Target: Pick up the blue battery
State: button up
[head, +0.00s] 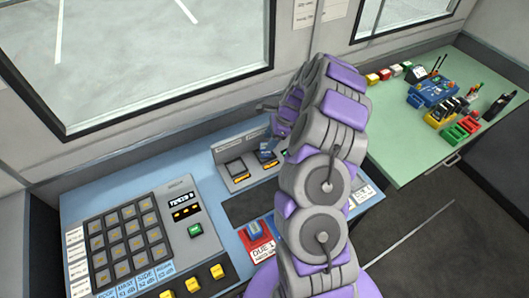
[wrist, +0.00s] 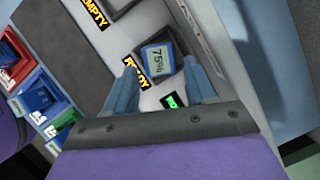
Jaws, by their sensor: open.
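The blue battery (wrist: 158,56), with a white "75%" label, sits in a dark slot of the grey charging panel in the wrist view. A yellow "READY" label lies beside that slot. My gripper (wrist: 160,64) is open, with its two light blue fingers on either side of the battery. I cannot tell whether they touch it. In the head view my arm reaches over the console to the charging panel (head: 228,182) and partly hides it. A neighbouring slot (wrist: 120,5) is marked "EMPTY".
A red holder (head: 263,253) with a blue item stands at the console's front. A keypad (head: 130,238) fills the left. A green table (head: 400,160) at the right holds coloured blocks, a blue device and radios. Windows and a wall stand behind.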

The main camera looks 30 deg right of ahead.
aim_at(265, 145)
jog(key=shift+d+f, duration=0.1)
jog(key=shift+f, duration=0.2)
jog(key=b+x, duration=0.2)
jog(key=x, duration=0.2)
jog(key=shift+a+f, duration=0.15)
jog(key=shift+a, duration=0.15)
jog(key=shift+w+a+f, duration=0.1)
jog(key=shift+a, duration=0.1)
jog(key=shift+d, duration=0.35)
jog(key=c, duration=0.4)
jog(key=shift+a, duration=0.15)
jog(key=c, duration=0.4)
jog(key=shift+c, duration=0.2)
